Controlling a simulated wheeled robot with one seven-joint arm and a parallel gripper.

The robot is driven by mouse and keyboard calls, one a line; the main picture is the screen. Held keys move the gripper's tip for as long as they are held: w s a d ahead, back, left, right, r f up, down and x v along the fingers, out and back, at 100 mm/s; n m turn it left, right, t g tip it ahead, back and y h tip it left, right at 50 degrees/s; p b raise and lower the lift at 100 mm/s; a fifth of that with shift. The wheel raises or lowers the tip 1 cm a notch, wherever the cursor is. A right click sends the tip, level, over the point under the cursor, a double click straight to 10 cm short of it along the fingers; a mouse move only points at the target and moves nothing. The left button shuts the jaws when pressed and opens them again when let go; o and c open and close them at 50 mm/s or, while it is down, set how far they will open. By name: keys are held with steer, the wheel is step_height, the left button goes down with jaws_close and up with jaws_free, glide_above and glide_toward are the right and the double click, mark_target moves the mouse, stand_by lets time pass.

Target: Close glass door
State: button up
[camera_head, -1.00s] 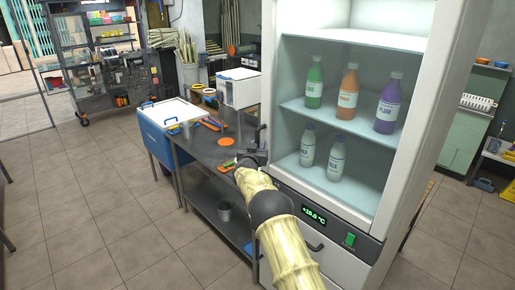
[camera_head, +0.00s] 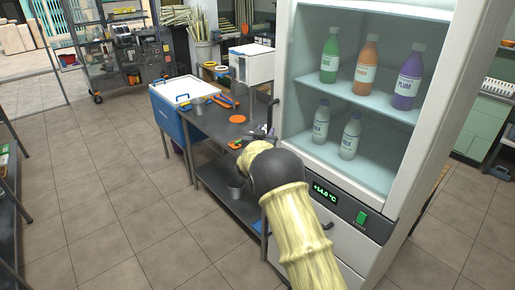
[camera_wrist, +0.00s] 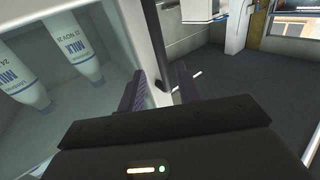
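The fridge's glass door (camera_head: 287,70) has a white frame and stands at the cabinet front; I cannot tell whether a small gap is left. Its dark handle (camera_head: 270,116) is at the left edge and also shows in the wrist view (camera_wrist: 159,70). Bottles show clearly behind the pane. My gripper (camera_head: 262,134) is beside the handle, small and partly hidden by my arm. In the wrist view my gripper (camera_wrist: 160,84) has its two dark fingers apart, with the frame edge and handle between or just beyond them. Contact cannot be told.
The fridge holds coloured bottles (camera_head: 366,66) and milk bottles (camera_head: 350,136); its display (camera_head: 325,193) reads about +14.8 °C. A metal table (camera_head: 215,132) with tools and a white box (camera_head: 251,64) stands close left of it. Floor at left is clear.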

steer(key=b+v, duration=0.2)
steer(key=v, duration=0.7)
steer(key=shift+a, duration=0.1)
steer(key=s+d+f+n+g+y+p, duration=0.1)
steer(key=s+d+g, duration=0.4)
steer(key=s, duration=0.8)
steer(key=s+d+f+n+g+y, duration=0.1)
steer(key=s+d+g, duration=0.4)
steer(key=s, duration=0.8)
steer(key=s+d+f+n+g+y+p, duration=0.1)
steer(key=s+d+f+g, duration=0.3)
steer(key=s, duration=0.8)
steer(key=d+y, duration=0.1)
steer(key=d, duration=0.1)
steer(key=shift+s+d+f+g+y+p, duration=0.3)
steer(key=shift+s+f+g, duration=0.1)
